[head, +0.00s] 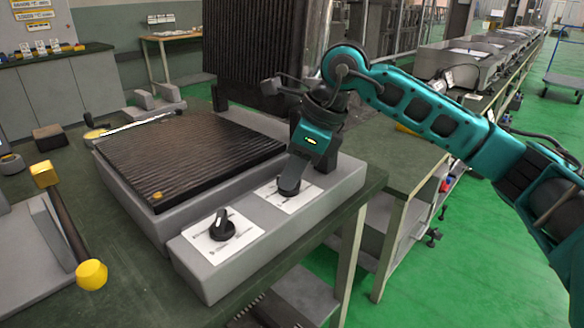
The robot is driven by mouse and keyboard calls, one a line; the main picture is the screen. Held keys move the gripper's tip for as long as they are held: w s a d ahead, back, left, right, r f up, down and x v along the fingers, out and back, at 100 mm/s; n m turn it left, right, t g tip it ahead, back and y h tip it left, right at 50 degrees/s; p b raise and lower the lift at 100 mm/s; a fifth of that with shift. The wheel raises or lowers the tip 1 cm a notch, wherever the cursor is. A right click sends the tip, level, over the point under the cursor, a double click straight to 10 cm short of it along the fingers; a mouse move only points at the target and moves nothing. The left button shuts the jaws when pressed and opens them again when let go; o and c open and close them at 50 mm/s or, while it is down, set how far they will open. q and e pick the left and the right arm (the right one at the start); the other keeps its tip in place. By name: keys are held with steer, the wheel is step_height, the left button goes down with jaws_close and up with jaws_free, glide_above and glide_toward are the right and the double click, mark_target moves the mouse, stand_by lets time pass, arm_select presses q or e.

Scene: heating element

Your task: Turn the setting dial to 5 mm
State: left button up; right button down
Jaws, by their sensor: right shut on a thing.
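Two black dials sit on white label plates on a grey control box. The near dial (222,226) stands free with its pointer up, on its plate at the lower left. The far dial (289,187) is on the plate nearer the right end, directly under my right gripper (295,172). My right gripper points down and is shut on this far dial, hiding its upper part. The plate markings are too small to read. My left gripper is not in view.
A ribbed dark heating plate (190,155) lies behind the control box (290,238), with a raised ribbed upper plate (255,50) beyond. The green bench (120,270) is clear in front.

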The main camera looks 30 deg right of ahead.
steer(key=shift+r+n+g+p, duration=0.15)
steer(key=shift+n+g+p, duration=0.15)
steer(key=shift+n, duration=0.6)
steer(key=shift+w+n+g+y+p, duration=0.15)
steer(key=shift+n+g+y+p, duration=0.35)
steer(key=shift+n, duration=1.3)
steer(key=c, duration=1.1)
jaws_free()
steer(key=p+v, duration=0.3)
steer(key=v, duration=0.9)
steer(key=shift+w+d+r, duration=0.1)
steer(key=shift+r, duration=0.25)
